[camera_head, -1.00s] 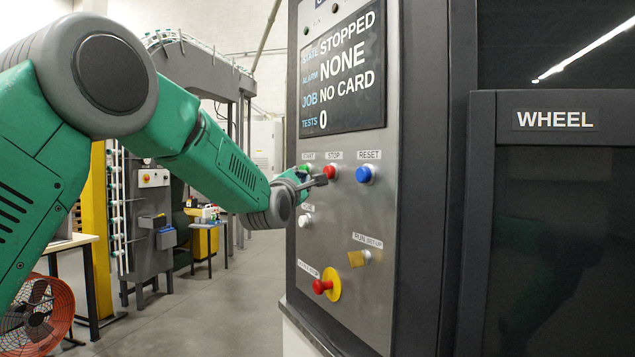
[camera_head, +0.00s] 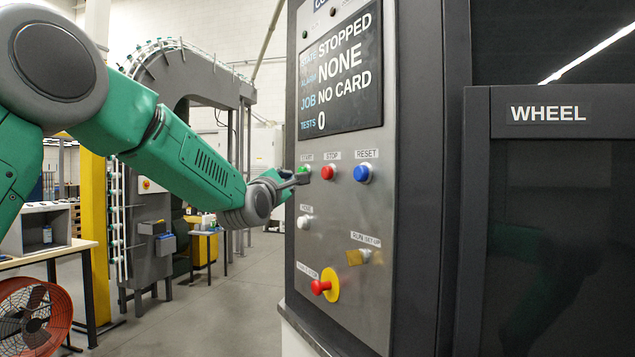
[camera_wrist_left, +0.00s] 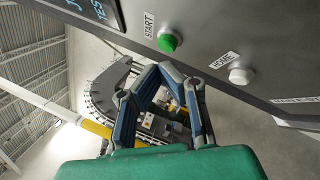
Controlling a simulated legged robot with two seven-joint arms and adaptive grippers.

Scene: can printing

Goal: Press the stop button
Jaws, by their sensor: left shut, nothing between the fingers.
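The red stop button (camera_head: 328,172) is on the grey control panel (camera_head: 335,215), under a STOP label, between the green start button (camera_head: 304,170) and the blue reset button (camera_head: 362,173). The screen (camera_head: 341,75) reads STOPPED, NONE, NO CARD and 0. My left gripper (camera_head: 303,179) is shut and empty, with its tips just left of the stop button and near the start button. I cannot tell whether it touches the panel. In the left wrist view the fingers (camera_wrist_left: 172,72) come together below the green start button (camera_wrist_left: 168,43); the stop button is out of that view. My right gripper is not in view.
A white button (camera_head: 305,222), a yellow switch (camera_head: 357,257) and a red emergency knob (camera_head: 321,287) sit lower on the panel. A dark door labelled WHEEL (camera_head: 545,230) is at right. An orange fan (camera_head: 35,318) and a table (camera_head: 45,252) stand at left. Open floor lies between.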

